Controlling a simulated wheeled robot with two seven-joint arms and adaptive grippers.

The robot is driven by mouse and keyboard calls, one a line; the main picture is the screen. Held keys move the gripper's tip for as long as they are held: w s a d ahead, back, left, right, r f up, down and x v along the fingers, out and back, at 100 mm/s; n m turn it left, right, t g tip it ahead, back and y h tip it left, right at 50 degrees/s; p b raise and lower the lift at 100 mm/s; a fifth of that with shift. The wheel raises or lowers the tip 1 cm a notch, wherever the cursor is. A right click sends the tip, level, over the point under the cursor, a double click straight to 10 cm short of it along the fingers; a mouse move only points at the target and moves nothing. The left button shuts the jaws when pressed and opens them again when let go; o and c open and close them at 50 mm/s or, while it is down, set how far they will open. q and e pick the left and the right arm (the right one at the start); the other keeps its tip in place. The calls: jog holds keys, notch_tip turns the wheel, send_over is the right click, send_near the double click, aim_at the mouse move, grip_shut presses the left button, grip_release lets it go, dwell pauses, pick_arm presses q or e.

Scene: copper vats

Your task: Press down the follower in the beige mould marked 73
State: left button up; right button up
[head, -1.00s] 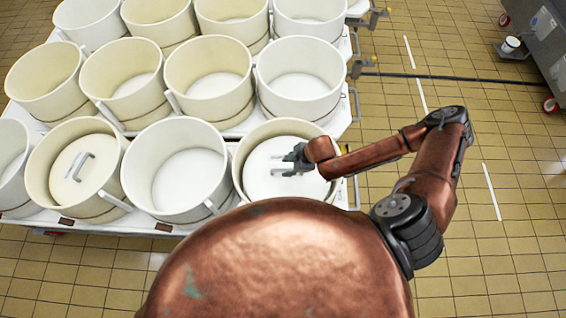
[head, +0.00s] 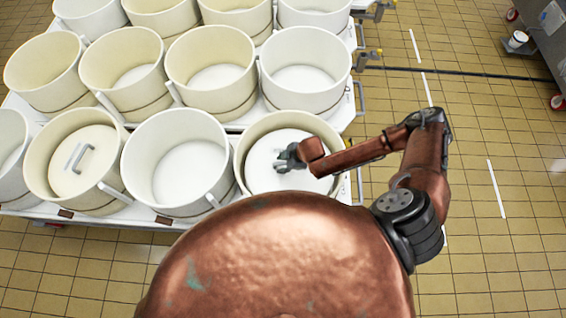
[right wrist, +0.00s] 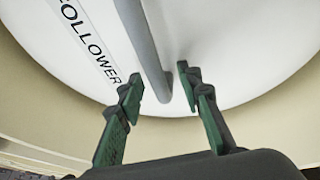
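A beige mould (head: 318,127) stands at the right end of the front row. A white disc, the follower (head: 262,163), lies inside it; the right wrist view shows the printed word FOLLOWER and a grey bar handle (right wrist: 147,50). My right gripper (head: 284,160) is inside the mould's rim, just over the follower. In the right wrist view its fingers (right wrist: 160,86) are apart, with the end of the handle between them and gaps on both sides. I cannot read the number 73. My left gripper is not in view.
An empty white mould (head: 180,120) stands directly left. Another beige mould (head: 45,150) further left holds a follower with a handle. Several empty moulds fill the rows behind on the white table. Tiled floor (head: 470,130) is open to the right.

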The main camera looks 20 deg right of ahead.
aim_at(293, 173)
jog(key=shift+c, duration=0.5)
grip_shut()
jog(key=shift+s+f, duration=0.25)
dwell(1.9)
jog(key=shift+r+p, duration=0.15)
jog(key=shift+p, duration=0.4)
dwell(0.3)
jog(key=shift+o, duration=0.3)
grip_release()
jog(key=shift+w+r, duration=0.1)
jog(key=shift+w, duration=0.1)
jog(key=v, duration=1.2)
